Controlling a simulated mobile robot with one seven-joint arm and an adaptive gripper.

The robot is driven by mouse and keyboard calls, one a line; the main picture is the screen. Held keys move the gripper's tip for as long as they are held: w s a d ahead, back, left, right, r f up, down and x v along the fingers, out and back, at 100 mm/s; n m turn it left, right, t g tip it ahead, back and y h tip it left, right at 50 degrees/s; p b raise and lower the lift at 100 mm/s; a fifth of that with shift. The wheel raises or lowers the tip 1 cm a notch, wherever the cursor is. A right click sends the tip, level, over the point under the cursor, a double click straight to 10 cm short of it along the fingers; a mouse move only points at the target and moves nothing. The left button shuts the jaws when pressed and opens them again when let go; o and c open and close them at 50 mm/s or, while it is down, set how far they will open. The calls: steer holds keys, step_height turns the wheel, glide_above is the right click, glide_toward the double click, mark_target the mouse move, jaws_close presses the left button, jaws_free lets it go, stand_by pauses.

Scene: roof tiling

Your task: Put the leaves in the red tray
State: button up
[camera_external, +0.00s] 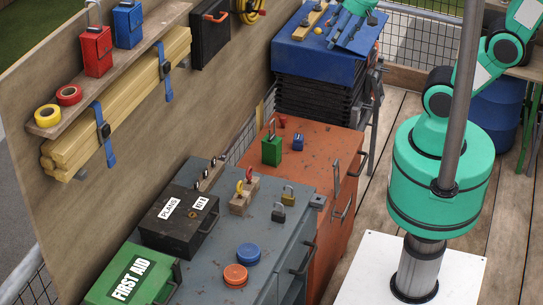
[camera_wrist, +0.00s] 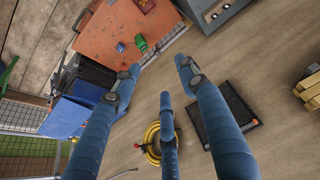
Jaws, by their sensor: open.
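I can make out no leaves and no red tray in either view. My gripper (camera_external: 340,32) is at the top of the external view, over the blue-topped stand (camera_external: 293,52). In the wrist view my gripper (camera_wrist: 162,80) shows blue fingers spread apart, with nothing between them. A wooden block (camera_external: 309,20) and a small yellow ball (camera_external: 318,31) lie on the blue top just left of the fingers.
An orange cabinet (camera_external: 325,150) with green (camera_external: 271,150) and blue padlocks stands before the blue stand. A grey cabinet (camera_external: 225,240) holds a black box (camera_external: 178,222) and a green first-aid box (camera_external: 130,280). The wooden wall (camera_external: 200,110) carries a shelf, timber, a black case and a yellow coil.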

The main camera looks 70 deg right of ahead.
steer(key=shift+t, duration=0.4)
steer(key=s+r, duration=0.2)
steer(key=s, duration=0.1)
steer(key=s+r, duration=0.1)
steer(key=s, duration=0.1)
steer(key=shift+d, duration=0.1)
steer(key=shift+f+b, duration=0.45)
steer(key=shift+f, duration=0.05)
